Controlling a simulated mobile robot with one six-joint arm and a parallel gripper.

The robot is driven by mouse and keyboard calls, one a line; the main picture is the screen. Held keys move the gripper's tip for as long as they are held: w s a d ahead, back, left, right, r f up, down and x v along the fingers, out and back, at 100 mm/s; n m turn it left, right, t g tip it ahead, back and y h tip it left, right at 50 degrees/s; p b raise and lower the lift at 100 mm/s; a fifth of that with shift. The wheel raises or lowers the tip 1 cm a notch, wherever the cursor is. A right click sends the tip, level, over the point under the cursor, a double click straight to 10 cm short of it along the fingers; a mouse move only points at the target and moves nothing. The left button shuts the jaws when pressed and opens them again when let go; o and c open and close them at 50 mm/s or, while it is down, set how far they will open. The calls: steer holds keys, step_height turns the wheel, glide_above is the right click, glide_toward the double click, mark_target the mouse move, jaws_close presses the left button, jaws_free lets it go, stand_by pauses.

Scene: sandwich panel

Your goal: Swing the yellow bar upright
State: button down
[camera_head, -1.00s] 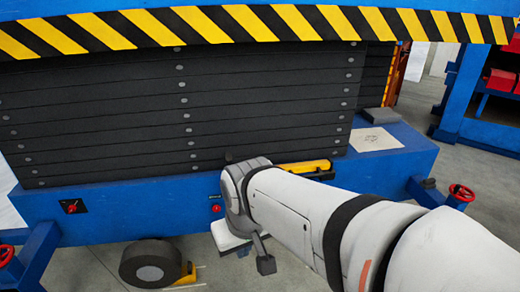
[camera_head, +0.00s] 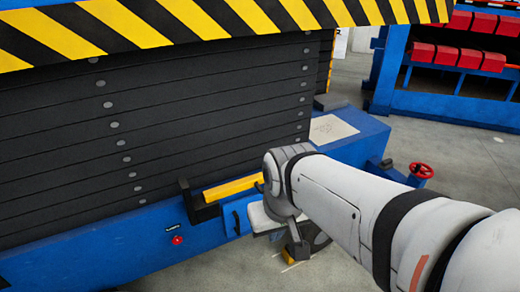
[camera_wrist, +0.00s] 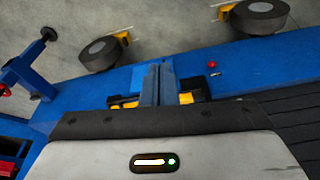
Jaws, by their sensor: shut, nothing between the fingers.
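The yellow bar (camera_head: 232,187) lies roughly level along the blue base, below the dark slatted panel, in the head view. Its left end meets a black bracket (camera_head: 196,205); its right end stops beside my arm's wrist. In the wrist view, yellow parts (camera_wrist: 186,98) show on either side of my gripper (camera_wrist: 159,68), with black bracket parts around them. My gripper is shut and empty, its fingers together over the blue base. It overlaps the yellow parts in the picture; I cannot tell whether it touches them. In the head view my arm hides the fingertips.
The blue base (camera_head: 110,255) has a red knob (camera_head: 177,240) on its front and a red handwheel (camera_head: 421,170) at its right. Wheels (camera_wrist: 103,52) stand below it. A striped beam (camera_head: 250,22) crosses above. A blue rack (camera_head: 450,95) stands at the right, beyond open floor.

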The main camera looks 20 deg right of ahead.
steer(key=w+a+f+m+g+y+b, duration=0.35)
steer(key=w+f+m+y+b, duration=0.45)
steer(key=f, duration=0.3)
steer(key=w+d+f+m+t+y+b, duration=0.1)
steer(key=w+f+m+t+y+b, duration=0.25)
steer(key=w, duration=0.35)
steer(key=w+d+f+m+t+y+b, duration=0.25)
steer(key=w+f+m, duration=0.2)
steer(key=w, duration=0.35)
steer(key=w+d+f+m+t+h+b, duration=0.1)
steer(key=w+d+f+m+t+b, duration=0.4)
steer(key=w+d+f+m+t, duration=0.45)
steer(key=w+d+f+m+t+h+b, duration=0.1)
steer(key=d+f+m+t+h+b, duration=0.1)
steer(key=d+f, duration=0.4)
steer(key=d+f+m+t+h+b, duration=0.1)
steer(key=d+f+m+t+h, duration=0.2)
steer(key=d+f+m+h, duration=0.3)
steer(key=d+h, duration=0.1)
steer(key=d, duration=0.4)
steer(key=shift+w+d+f+t+b, duration=0.3)
steer(key=shift+w+f+t+b, duration=0.05)
steer(key=shift+w+t, duration=0.05)
steer(key=shift+w+m, duration=0.1)
steer(key=shift+m, duration=0.15)
